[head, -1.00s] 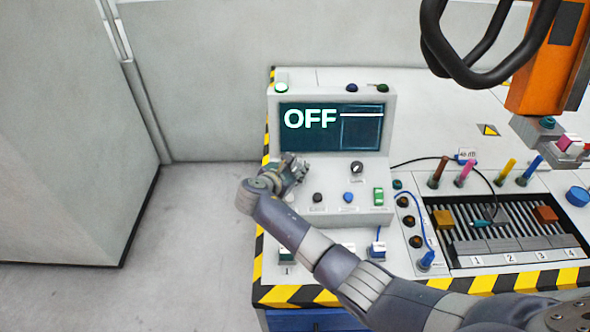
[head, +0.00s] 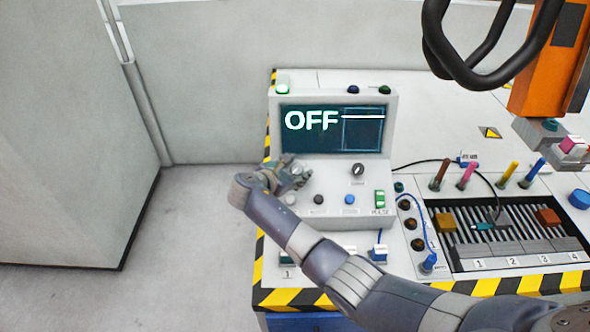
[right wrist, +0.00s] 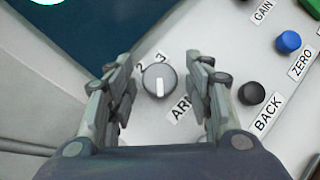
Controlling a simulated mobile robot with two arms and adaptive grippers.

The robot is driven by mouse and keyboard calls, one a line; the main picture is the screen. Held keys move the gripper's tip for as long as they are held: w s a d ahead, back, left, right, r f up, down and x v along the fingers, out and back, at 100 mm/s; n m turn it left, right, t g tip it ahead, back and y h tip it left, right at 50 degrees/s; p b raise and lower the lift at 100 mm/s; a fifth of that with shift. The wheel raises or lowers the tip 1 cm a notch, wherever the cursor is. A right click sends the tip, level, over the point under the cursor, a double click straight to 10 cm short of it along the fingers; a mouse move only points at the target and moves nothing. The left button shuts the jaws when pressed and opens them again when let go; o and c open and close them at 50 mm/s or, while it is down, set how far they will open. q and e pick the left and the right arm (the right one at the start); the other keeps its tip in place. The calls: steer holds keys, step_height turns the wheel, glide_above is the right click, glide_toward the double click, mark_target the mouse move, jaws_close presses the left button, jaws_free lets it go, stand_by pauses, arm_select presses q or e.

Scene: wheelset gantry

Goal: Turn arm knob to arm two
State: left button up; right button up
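My right gripper (right wrist: 164,92) is open, with one finger on each side of the knob and a gap to both. In the head view this gripper (head: 293,173) is at the left of the console, below the screen, and hides the knob. My left gripper is not in view.
The console screen (head: 333,129) reads OFF. A black BACK button (right wrist: 252,93) and blue ZERO button (right wrist: 288,42) are right of the right finger. An orange gantry part (head: 547,60) hangs at upper right.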

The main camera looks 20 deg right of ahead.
steer(key=v, duration=1.2)
stand_by(0.3)
